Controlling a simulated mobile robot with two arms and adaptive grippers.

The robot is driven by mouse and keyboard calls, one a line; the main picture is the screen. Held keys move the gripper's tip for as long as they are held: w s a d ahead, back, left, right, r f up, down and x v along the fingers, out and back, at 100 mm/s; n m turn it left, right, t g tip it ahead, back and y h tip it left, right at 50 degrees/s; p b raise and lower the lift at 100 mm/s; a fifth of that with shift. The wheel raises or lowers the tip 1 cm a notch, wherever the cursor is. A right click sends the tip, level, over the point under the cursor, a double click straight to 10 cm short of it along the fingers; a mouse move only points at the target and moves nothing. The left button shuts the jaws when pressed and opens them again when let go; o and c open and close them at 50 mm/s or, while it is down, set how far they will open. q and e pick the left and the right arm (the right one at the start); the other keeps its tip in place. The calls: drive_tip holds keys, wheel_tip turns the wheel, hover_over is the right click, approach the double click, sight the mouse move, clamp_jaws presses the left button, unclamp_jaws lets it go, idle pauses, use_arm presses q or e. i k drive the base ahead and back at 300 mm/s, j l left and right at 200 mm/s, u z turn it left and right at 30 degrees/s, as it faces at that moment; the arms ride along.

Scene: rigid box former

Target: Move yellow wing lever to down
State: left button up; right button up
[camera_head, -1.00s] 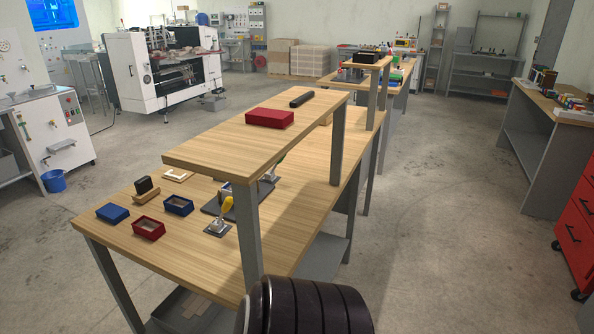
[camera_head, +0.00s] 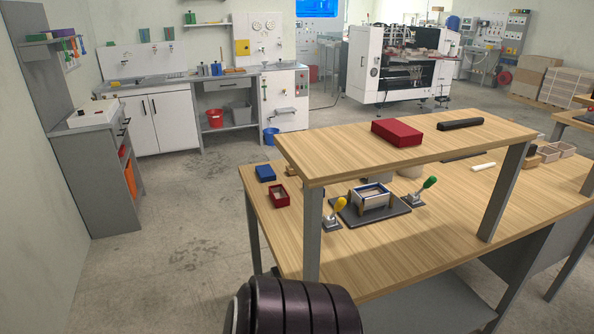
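The yellow wing lever (camera_head: 341,204) is a yellow-tipped handle on a small grey base, on the wooden workbench (camera_head: 400,255). Its handle stands up at a slant, leaning to the upper right. It is just left of a dark plate (camera_head: 363,218) that carries a blue-grey box frame (camera_head: 371,197). A matching lever with a green handle (camera_head: 429,183) stands right of the plate, also tilted up. A dark ribbed part of mine is at the bottom edge. Neither gripper is in view.
A raised wooden shelf (camera_head: 340,157) overhangs the bench, with a red box (camera_head: 397,132) and a black bar (camera_head: 460,124) on it. Its grey post (camera_head: 312,235) stands close left of the yellow lever. A small red tray (camera_head: 279,196) lies further left. Floor left of the bench is free.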

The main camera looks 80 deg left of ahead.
sight(340, 202)
drive_tip(key=i+u, duration=0.15)
drive_tip(key=u, duration=0.3)
drive_tip(key=i+u, duration=0.1)
drive_tip(key=u, duration=0.35)
drive_tip(key=i+u, duration=0.15)
drive_tip(key=u, duration=0.3)
drive_tip(key=i+l+u, duration=0.1)
drive_tip(key=u, duration=0.35)
drive_tip(key=i+l+u, duration=0.1)
drive_tip(key=u, duration=0.35)
